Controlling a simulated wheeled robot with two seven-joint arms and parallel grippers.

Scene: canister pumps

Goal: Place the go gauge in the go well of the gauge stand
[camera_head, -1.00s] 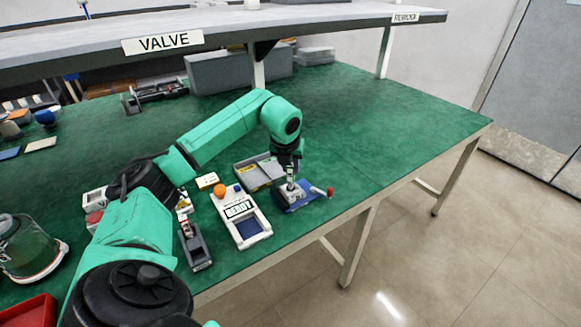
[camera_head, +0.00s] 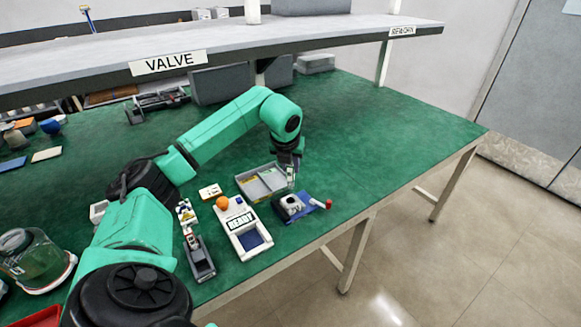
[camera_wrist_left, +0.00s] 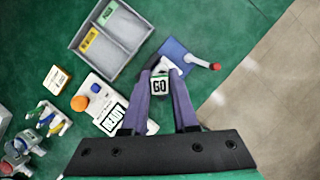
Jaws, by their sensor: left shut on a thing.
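My left gripper (camera_head: 290,172) is shut on the go gauge, a small block with a "GO" label (camera_wrist_left: 154,99) facing the wrist camera. It holds the gauge up in the air, near the right end of the grey gauge stand (camera_head: 243,190). In the wrist view the stand (camera_wrist_left: 141,48) is an open tray with two wells. One well has a yellow label (camera_wrist_left: 89,40), the other a green label (camera_wrist_left: 108,13); their writing is too small to read surely. Both wells look empty. The right gripper is not in view.
A fixture on a blue plate (camera_head: 309,207) with a red-knobbed lever (camera_head: 328,204) stands close by, below the gripper. A white "READY" box (camera_head: 240,225) with an orange ball is left of it. A dark holder (camera_head: 199,260) stands further left. The "VALVE" shelf (camera_head: 300,42) overhangs the back.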

